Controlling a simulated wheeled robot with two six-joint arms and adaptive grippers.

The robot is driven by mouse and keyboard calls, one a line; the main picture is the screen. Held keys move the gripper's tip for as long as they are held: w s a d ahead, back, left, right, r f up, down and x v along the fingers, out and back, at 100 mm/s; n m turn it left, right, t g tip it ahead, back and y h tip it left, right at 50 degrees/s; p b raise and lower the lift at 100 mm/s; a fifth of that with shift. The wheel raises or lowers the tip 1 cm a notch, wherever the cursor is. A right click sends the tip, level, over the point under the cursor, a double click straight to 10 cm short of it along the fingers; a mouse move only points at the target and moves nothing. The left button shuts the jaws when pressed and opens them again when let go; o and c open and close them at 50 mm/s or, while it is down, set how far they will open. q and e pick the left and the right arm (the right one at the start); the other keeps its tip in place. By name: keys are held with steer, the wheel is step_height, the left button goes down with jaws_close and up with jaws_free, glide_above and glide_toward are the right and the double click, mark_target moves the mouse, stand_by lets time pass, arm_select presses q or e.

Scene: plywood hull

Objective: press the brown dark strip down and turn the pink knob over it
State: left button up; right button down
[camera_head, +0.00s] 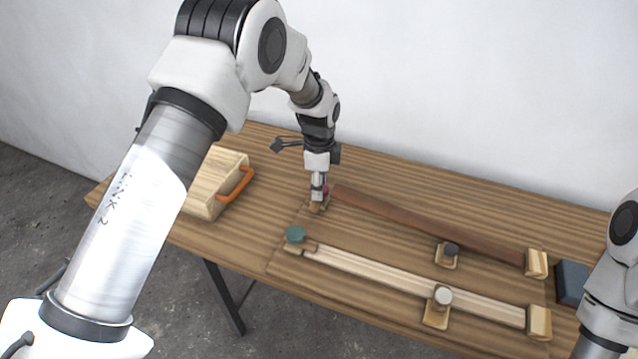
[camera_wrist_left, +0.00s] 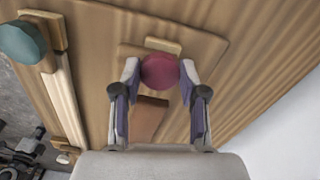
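The brown dark strip (camera_head: 430,224) runs across the board from near the pink knob to a block at the right. Its near end (camera_wrist_left: 150,117) shows as a brown piece in the left wrist view. I cannot tell whether that end lies flat. The pink knob (camera_head: 326,189) is at the strip's left end. In the left wrist view the pink knob (camera_wrist_left: 160,71) sits between the fingertips of my left gripper (camera_wrist_left: 160,76), which touch its sides. In the head view my left gripper (camera_head: 317,195) points down at it. My right gripper is out of view.
A light strip (camera_head: 375,270) lies in front, with a teal knob (camera_head: 295,234) at its left end. A wooden box (camera_head: 213,180) with an orange handle is left; a dark block (camera_head: 571,283) is right.

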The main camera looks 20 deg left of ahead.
arm_select(q)
steer(key=shift+s+r+n+p, duration=0.1)
steer(key=shift+n+p, duration=0.45)
steer(key=shift+n, duration=0.15)
steer(key=shift+c, duration=0.3)
steer(key=shift+n, duration=0.7)
steer(key=o, duration=1.1)
steer(key=shift+f, duration=0.2)
steer(key=shift+o, duration=0.2)
step_height(320, 180, up, 12)
